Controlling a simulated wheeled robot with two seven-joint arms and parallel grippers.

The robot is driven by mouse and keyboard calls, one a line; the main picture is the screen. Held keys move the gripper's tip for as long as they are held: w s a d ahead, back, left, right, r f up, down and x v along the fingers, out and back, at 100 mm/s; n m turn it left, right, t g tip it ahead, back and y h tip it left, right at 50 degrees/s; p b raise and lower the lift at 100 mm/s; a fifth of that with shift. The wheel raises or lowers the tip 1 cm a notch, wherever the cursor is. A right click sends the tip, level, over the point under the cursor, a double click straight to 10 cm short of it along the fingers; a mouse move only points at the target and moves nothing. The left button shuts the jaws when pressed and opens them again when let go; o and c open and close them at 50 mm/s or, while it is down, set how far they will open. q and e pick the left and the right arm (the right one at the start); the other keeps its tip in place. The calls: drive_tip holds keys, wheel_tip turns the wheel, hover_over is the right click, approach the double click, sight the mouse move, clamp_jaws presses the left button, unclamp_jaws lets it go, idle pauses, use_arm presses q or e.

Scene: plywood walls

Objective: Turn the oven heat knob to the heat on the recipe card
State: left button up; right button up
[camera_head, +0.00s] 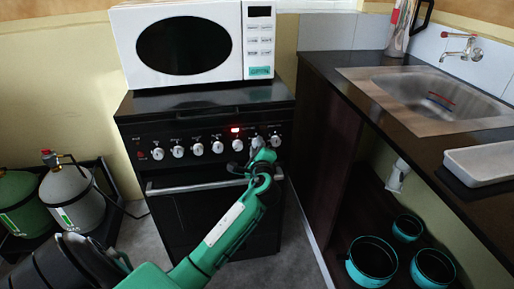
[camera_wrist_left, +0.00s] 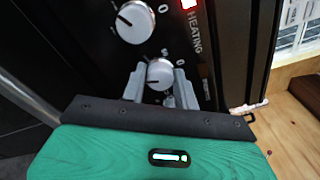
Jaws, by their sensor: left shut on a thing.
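The black oven (camera_head: 215,215) stands under the microwave, with a row of several white round knobs (camera_head: 198,149) along its front panel. My left gripper (camera_head: 260,152) is at the right part of this row. In the left wrist view its two grey fingers stand on either side of a white knob (camera_wrist_left: 159,72) and are shut on it. A 0 mark shows beside this knob; the fingers hide part of its scale, so its setting is unreadable. A larger-looking knob (camera_wrist_left: 135,21) and the word HEATING are close by. I cannot make out a recipe card. My right gripper is not in view.
A red light (camera_head: 235,129) glows on the panel. The oven handle (camera_head: 185,188) runs below the knobs. A white microwave (camera_head: 240,40) sits on top. Gas bottles (camera_head: 72,198) stand at left; a sink counter (camera_head: 355,90) with pots (camera_head: 371,260) below is at right.

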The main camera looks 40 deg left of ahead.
use_arm(q)
drive_tip(key=o, duration=1)
drive_tip(key=p+v, duration=0.1)
drive_tip(key=v, duration=1.3)
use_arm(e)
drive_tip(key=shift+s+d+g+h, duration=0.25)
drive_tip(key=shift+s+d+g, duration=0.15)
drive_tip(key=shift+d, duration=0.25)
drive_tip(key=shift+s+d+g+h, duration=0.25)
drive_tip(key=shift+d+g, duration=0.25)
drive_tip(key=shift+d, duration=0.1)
